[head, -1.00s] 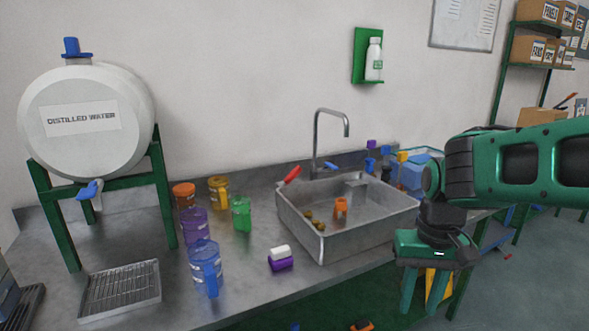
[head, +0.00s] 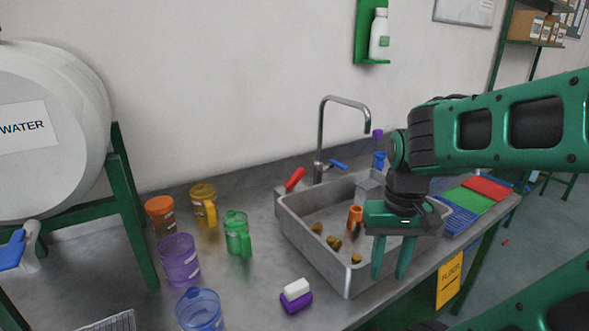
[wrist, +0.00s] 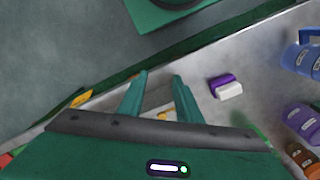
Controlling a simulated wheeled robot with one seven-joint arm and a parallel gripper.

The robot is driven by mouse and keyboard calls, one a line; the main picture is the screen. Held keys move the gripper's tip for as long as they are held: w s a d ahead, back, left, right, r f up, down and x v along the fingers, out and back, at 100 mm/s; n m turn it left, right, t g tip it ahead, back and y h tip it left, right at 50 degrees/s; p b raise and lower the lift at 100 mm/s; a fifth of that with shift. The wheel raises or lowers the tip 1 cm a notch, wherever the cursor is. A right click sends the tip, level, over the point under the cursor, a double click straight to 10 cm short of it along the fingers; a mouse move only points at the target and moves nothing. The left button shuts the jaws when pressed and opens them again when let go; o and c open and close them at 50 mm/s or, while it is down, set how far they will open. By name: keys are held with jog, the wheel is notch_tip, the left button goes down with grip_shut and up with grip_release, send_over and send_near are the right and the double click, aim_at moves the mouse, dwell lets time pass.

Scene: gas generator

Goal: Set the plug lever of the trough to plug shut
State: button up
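The trough (head: 350,277) is a grey metal sink set in the worktop. A red lever (head: 295,178) stands tilted at its back left corner. A smaller blue lever (head: 338,164) is at the base of the tap (head: 319,140). I take the red one for the plug lever, but no label shows. My gripper (head: 391,272) points down in front of the trough's right part, fingers apart and empty, well to the right of the red lever. In the wrist view the gripper (wrist: 158,78) is also open with nothing between the fingers. The drain is not clearly visible.
An orange object (head: 355,217) and several brown lumps (head: 334,243) lie in the trough. Jugs, including a green one (head: 237,235), and a white-and-purple sponge (head: 296,294) stand left of it. Coloured trays (head: 468,200) lie to the right. The worktop beside the red lever is clear.

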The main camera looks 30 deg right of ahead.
jog(key=shift+w+a, duration=0.15)
jog(key=shift+o, duration=0.9)
jog(key=shift+s+r, duration=0.15)
jog(key=shift+s, duration=0.05)
notch_tip(320, 180, up, 10)
jog(key=m, duration=1.1)
send_over(300, 169)
jog(key=shift+w+r, duration=0.1)
jog(key=shift+r, duration=0.1)
notch_tip(300, 169, down, 10)
jog(key=shift+f, duration=0.2)
